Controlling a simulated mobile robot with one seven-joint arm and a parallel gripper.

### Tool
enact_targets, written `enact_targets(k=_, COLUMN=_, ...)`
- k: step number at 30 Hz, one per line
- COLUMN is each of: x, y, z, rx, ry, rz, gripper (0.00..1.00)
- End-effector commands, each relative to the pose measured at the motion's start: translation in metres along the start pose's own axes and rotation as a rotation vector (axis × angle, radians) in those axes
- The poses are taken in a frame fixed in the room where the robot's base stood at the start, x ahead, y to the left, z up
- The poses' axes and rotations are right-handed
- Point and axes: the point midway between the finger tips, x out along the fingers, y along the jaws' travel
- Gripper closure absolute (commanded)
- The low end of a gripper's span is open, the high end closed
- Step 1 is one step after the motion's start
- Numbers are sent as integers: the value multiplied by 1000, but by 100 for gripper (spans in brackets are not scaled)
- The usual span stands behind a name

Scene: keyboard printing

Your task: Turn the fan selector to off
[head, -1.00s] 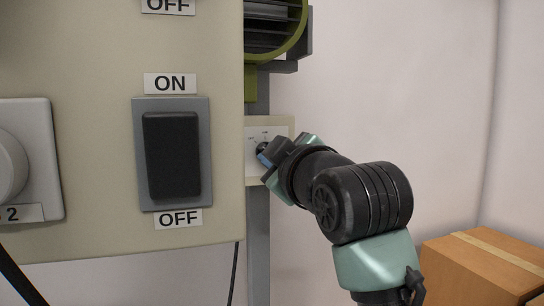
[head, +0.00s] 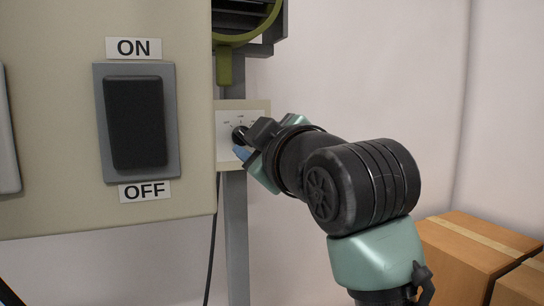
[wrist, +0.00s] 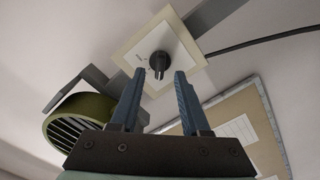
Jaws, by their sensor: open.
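The fan selector is a black knob (head: 239,134) on a small white and beige plate (head: 262,106), mounted on a grey post beside the large panel. In the wrist view the knob (wrist: 159,61) sits on its plate (wrist: 187,51) just beyond my fingertips. My gripper (head: 246,146) is at the plate, its fingers at the knob's lower right in the head view. In the wrist view my gripper (wrist: 159,75) is open, its two blue fingers apart with the knob's near end between or just ahead of the tips. I cannot tell whether the fingers touch it. The small dial labels are unreadable.
A large beige panel (head: 60,215) with a black ON/OFF rocker switch (head: 136,122) stands at left. A green fan (head: 249,36) hangs above the selector; it also shows in the wrist view (wrist: 80,118). Cardboard boxes (head: 470,262) are at lower right. A dark cable runs beside the post.

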Motion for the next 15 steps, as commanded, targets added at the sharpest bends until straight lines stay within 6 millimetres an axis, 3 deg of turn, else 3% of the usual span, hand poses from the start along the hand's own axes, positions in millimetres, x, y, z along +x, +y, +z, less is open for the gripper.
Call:
enact_targets(k=9, x=-71, y=-2, z=2, rx=-3, ry=1, rz=4, gripper=54)
enact_targets(k=15, x=-94, y=0, z=1, rx=-2, ry=0, rz=2, gripper=54)
